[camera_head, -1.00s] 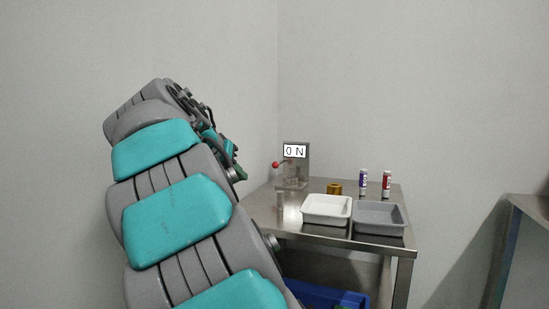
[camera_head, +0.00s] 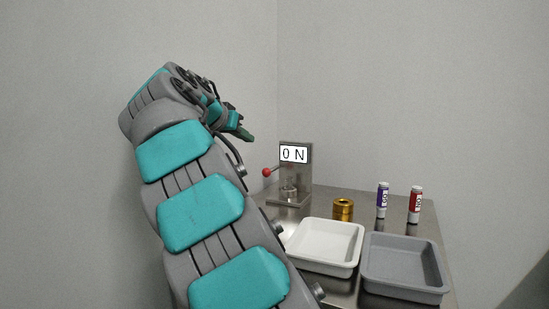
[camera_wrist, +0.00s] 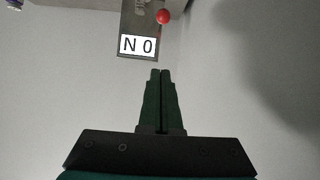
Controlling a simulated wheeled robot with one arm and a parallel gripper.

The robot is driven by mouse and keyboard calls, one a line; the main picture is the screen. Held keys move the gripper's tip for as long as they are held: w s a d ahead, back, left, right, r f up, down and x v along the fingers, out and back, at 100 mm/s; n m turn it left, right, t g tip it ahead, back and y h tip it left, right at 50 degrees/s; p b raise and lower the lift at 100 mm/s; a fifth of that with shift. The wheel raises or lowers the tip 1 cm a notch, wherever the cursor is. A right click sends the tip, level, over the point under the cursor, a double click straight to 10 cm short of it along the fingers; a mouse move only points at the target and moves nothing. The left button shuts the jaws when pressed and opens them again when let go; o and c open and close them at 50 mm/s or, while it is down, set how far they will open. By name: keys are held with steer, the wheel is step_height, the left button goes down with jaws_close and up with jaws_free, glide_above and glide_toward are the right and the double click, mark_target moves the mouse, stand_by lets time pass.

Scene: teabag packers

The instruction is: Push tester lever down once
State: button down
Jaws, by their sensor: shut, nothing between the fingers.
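The tester (camera_head: 296,172) is a grey metal stand at the back left of the steel table, its display (camera_head: 294,154) reading 0 N. Its lever ends in a red ball (camera_head: 267,172) that sticks out to the left. My gripper (camera_head: 248,137) is above and left of the red ball, apart from it, shut and empty.
A brass weight (camera_head: 343,210) stands right of the tester. A blue-labelled cylinder (camera_head: 382,201) and a red-labelled cylinder (camera_head: 415,205) stand at the back right. A white tray (camera_head: 358,236) and a grey tray (camera_head: 404,291) are in front. Grey walls stand behind the table.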

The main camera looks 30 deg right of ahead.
steer(key=shift+w+d, duration=0.25)
steer(key=shift+w, duration=0.05)
glide_above(264, 170)
step_height(264, 170, down, 4)
steer(key=shift+f+p, duration=0.1)
steer(key=shift+p, duration=0.2)
steer(key=f, duration=0.4)
steer(key=shift+s+a, duration=0.25)
steer(key=shift+s, duration=0.05)
